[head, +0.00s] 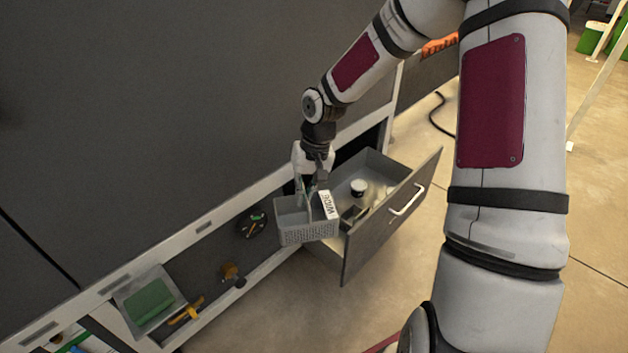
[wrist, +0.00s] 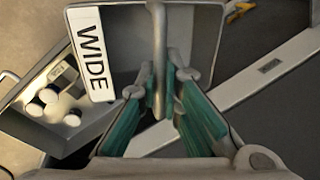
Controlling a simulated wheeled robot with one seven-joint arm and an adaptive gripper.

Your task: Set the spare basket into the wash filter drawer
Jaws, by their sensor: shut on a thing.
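The spare basket (head: 306,236) is a grey open box with perforated sides and a white label reading "WIDE". My gripper (head: 309,203) reaches down into it and is shut on its upright middle bar. In the wrist view the teal fingers (wrist: 162,85) close on that bar from both sides, inside the basket (wrist: 205,30). The wash filter drawer (head: 388,228) is pulled open, with a white handle on its front. The basket hangs at the drawer's left side, overlapping its left edge in the head view. In the wrist view the drawer (wrist: 22,103) lies lower left of the basket.
A white-topped round container (head: 358,187) stands in the drawer; the wrist view shows several pale round pieces (wrist: 62,103) there. A green block sits in a tray (head: 151,299) at lower left. Yellow (head: 187,310) and brown (head: 232,275) fittings line the machine's base. Floor right of the drawer is open.

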